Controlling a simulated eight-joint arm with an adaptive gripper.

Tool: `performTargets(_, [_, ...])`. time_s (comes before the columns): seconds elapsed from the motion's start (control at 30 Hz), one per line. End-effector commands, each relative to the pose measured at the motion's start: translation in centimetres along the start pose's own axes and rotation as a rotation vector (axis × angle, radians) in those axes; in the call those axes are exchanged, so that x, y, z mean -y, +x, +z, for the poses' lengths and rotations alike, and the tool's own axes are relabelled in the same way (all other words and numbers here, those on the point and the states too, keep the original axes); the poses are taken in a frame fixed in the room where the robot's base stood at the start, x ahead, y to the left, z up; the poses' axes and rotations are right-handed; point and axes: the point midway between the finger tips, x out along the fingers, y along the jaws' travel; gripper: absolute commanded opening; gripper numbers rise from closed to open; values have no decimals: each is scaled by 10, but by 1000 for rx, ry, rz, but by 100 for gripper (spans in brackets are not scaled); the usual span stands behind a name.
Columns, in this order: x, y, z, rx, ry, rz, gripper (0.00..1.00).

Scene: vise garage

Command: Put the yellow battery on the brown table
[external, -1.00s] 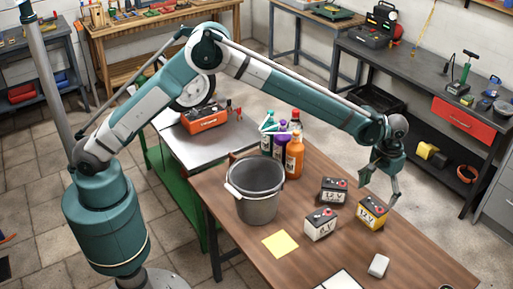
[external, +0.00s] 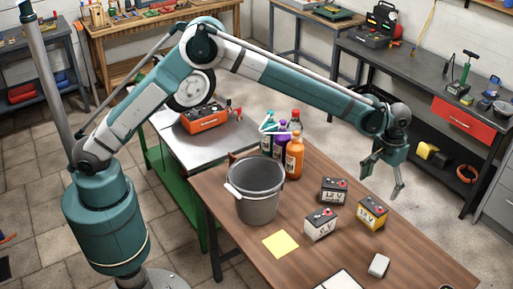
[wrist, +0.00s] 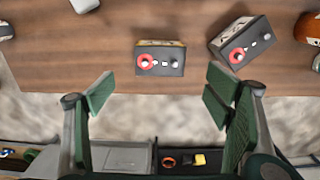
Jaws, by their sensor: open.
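The yellow battery (external: 372,213) stands upright on the brown table (external: 330,254), close to its right edge. In the wrist view the yellow battery (wrist: 160,58) shows its dark top with a red terminal, ahead of the fingers and centred between them. My gripper (external: 381,182) is open and empty. It hangs in the air above and slightly to the right of the battery, apart from it. In the wrist view both fingers of my gripper (wrist: 160,92) are spread wide with the table edge and floor beneath.
A dark 12 V battery (external: 333,190) and a white-sided battery (external: 320,224) stand left of the yellow one. A grey bucket (external: 256,203), several bottles (external: 294,158), a yellow note (external: 281,244) and a small pale block (external: 379,265) are on the table.

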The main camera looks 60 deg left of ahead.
Motion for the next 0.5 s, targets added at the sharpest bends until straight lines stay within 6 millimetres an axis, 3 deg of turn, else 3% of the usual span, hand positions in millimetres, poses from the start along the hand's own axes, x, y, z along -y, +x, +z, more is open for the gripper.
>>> performTargets(0.27, [9,-9,0,-6,-1,4,78])
performTargets(0.5, [43,-42,2,-29,-2,18,78])
